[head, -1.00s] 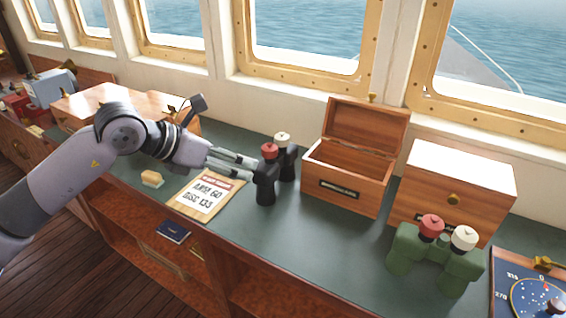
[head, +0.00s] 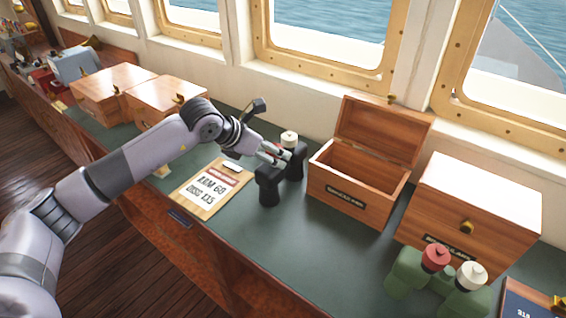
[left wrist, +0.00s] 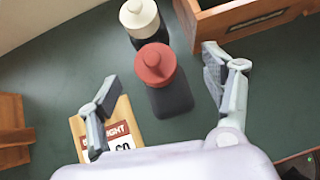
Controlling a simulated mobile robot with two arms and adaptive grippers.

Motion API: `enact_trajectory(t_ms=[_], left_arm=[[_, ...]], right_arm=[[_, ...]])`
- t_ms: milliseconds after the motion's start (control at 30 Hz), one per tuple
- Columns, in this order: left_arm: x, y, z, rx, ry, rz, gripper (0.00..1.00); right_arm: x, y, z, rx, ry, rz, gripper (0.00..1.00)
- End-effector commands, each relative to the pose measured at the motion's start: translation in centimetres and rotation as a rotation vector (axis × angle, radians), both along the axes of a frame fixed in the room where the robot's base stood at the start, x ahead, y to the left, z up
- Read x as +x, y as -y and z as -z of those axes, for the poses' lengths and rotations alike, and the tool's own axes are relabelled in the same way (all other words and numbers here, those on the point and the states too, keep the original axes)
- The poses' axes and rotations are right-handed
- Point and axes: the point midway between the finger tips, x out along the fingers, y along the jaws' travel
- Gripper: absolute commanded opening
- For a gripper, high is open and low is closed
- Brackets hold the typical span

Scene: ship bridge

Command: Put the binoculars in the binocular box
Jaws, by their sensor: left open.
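The black binoculars (head: 268,188) stand upright on the green counter, left of an open wooden box. One eyepiece cap is white; the red one is mostly hidden by my gripper in the head view. In the left wrist view the binoculars (left wrist: 172,98) show both caps. My left gripper (head: 275,154) is open at the top of the binoculars. In the left wrist view its fingers (left wrist: 160,72) are spread on either side of the red-capped barrel, with gaps showing. The open box (head: 345,198) has its lid up, a small front label and an empty-looking interior. My right gripper is out of view.
Green binoculars (head: 408,272) with red and white caps stand at the right, before a closed wooden box (head: 470,205). A clipboard (head: 212,190) lies left of the black binoculars. More closed boxes (head: 112,82) stand far left.

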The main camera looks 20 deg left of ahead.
Motion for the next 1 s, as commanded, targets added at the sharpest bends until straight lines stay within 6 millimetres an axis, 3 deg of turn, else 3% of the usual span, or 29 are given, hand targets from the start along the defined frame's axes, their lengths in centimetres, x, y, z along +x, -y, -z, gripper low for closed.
enact_trajectory(t_ms=[367,600,900,1000], left_arm=[[2.2,1.1,2.2,0.000,-0.004,-0.001,0.74],[4.3,2.0,4.5,0.000,-0.002,0.000,0.74],[4.6,2.1,5.2,0.001,0.000,0.001,0.74],[4.6,2.1,5.1,0.000,0.000,0.000,0.69]], right_arm=[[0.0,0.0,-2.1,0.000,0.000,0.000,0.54],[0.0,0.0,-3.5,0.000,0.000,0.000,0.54],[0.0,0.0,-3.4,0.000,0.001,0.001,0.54],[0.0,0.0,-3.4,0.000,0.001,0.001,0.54]])
